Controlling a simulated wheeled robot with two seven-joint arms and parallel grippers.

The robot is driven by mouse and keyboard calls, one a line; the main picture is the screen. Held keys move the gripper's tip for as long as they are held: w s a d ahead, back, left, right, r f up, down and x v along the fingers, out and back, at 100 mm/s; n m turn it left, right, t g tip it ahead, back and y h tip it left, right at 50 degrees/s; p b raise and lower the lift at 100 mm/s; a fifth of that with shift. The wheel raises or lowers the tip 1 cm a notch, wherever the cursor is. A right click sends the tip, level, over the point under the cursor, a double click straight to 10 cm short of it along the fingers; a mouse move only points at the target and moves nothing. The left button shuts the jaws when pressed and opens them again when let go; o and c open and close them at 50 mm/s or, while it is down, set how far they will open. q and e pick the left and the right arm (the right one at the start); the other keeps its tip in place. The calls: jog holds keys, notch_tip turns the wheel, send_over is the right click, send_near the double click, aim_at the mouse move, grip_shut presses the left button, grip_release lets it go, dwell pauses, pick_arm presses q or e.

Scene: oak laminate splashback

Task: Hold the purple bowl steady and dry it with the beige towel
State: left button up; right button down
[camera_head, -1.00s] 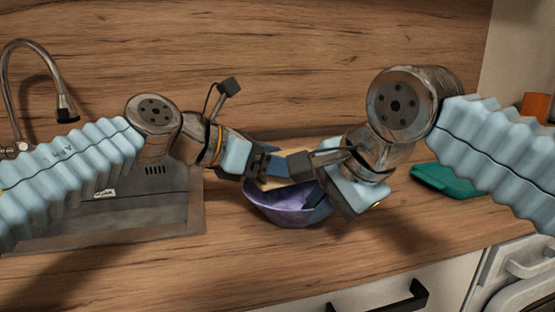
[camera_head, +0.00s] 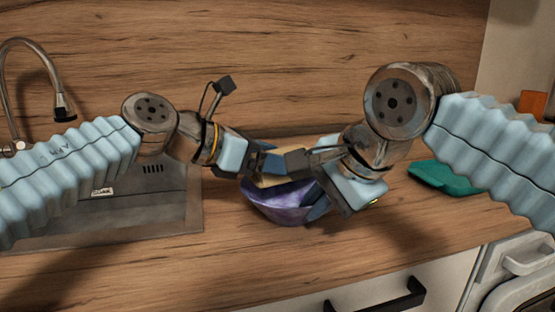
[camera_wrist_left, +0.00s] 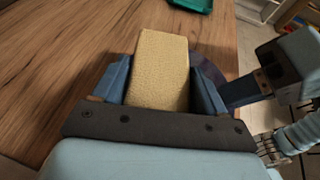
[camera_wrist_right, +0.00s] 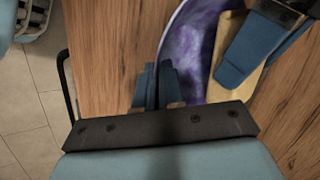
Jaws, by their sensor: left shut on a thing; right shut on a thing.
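The purple bowl (camera_head: 280,208) is on the wooden counter, tilted, partly hidden by my grippers. My right gripper (camera_wrist_right: 158,88) is shut on the bowl's rim, and the marbled purple bowl (camera_wrist_right: 192,50) shows beyond its fingers. In the head view my right gripper (camera_head: 318,206) is at the bowl's right side. My left gripper (camera_wrist_left: 163,82) is shut on the beige towel (camera_wrist_left: 160,60), a thick folded block between its blue fingers. In the right wrist view the towel (camera_wrist_right: 228,30) is over the bowl's edge; I cannot tell whether they touch.
A sink (camera_head: 120,215) with a metal tap (camera_head: 62,105) is at the left. A green object (camera_head: 445,178) lies on the counter at the right, behind my right arm. The counter's front strip is clear. The wooden splashback (camera_head: 290,60) closes off the back.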

pick_arm(q)
jog(key=shift+s+d+f, duration=0.1)
jog(key=shift+s+d, duration=0.25)
jog(key=shift+s, duration=0.2)
jog(key=shift+s+d+f, duration=0.1)
jog(key=shift+s+d, duration=0.25)
jog(key=shift+s, duration=0.2)
jog(key=shift+w+a, duration=0.4)
jog(key=shift+w, duration=0.2)
jog(key=shift+w+a, duration=0.35)
jog(key=shift+w, duration=0.25)
jog(key=shift+s+d, duration=0.4)
jog(key=shift+s, duration=0.2)
jog(key=shift+s+d, duration=0.35)
jog(key=shift+s, duration=0.25)
jog(key=shift+w+a, duration=0.4)
jog(key=shift+w, duration=0.2)
jog(key=shift+w+a, duration=0.35)
jog(key=shift+w, duration=0.2)
dwell(1.0)
jog(key=shift+f, duration=0.1)
notch_tip(320, 180, up, 12)
jog(key=s, duration=0.1)
jog(key=shift+d+f, duration=0.15)
jog(key=shift+d, duration=0.25)
jog(key=shift+s, duration=0.1)
dwell(0.9)
pick_arm(e)
jog(key=c, duration=1.2)
grip_release()
